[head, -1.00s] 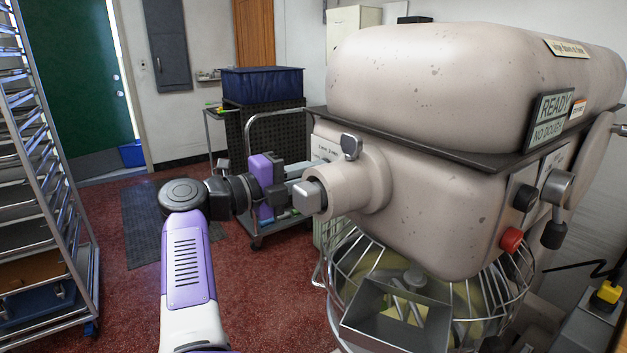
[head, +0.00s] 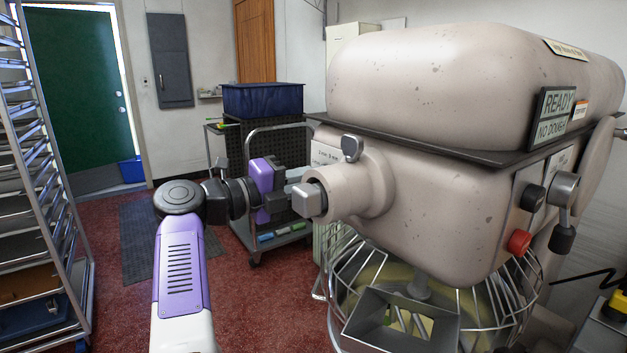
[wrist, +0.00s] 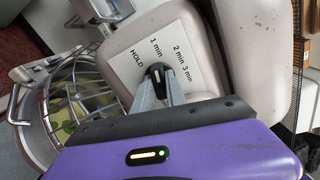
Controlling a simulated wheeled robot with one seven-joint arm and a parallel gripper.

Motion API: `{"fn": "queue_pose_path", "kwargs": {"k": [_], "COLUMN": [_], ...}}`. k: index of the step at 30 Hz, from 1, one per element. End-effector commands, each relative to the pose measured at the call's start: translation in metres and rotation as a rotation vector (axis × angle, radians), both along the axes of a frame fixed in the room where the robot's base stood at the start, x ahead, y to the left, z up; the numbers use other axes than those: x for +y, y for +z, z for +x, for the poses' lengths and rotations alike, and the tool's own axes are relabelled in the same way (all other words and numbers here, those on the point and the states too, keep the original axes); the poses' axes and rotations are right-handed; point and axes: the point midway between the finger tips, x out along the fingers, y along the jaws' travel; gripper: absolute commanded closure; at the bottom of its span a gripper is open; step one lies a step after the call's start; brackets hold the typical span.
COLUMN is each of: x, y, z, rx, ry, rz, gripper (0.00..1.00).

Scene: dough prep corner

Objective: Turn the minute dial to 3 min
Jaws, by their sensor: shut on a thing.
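The minute dial is a small black knob (wrist: 157,74) on a white label plate (wrist: 181,57) in the wrist view. The plate reads HOLD, 1 min, 2 min and 3 min from left to right. The knob's light mark appears to point up towards 1 min. My gripper (wrist: 160,82) is shut on the knob, one grey finger on each side. In the head view, my gripper (head: 285,181) reaches to the mixer's far front side (head: 420,190). The knob is hidden there, and part of the label plate (head: 325,154) shows.
The mixer's protruding hub (head: 350,192) is close to my gripper. A wire bowl guard (wrist: 75,95) and metal chute (head: 400,325) are below. A cart with a blue bin (head: 262,100) stands behind, and a tray rack (head: 40,180) is at left.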

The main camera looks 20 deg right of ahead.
Motion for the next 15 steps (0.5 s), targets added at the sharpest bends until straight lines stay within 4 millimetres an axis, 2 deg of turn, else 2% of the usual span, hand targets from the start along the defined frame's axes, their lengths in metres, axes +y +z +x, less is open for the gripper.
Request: {"fn": "queue_pose_path", "kwargs": {"k": [3,15], "x": [0.001,0.001], "y": [-0.0059,-0.0062], "z": [0.0,0.0], "rx": [-0.018,-0.137], "ry": [0.001,0.0], "rz": [0.01,0.041], "gripper": [1.0,1.0]}}
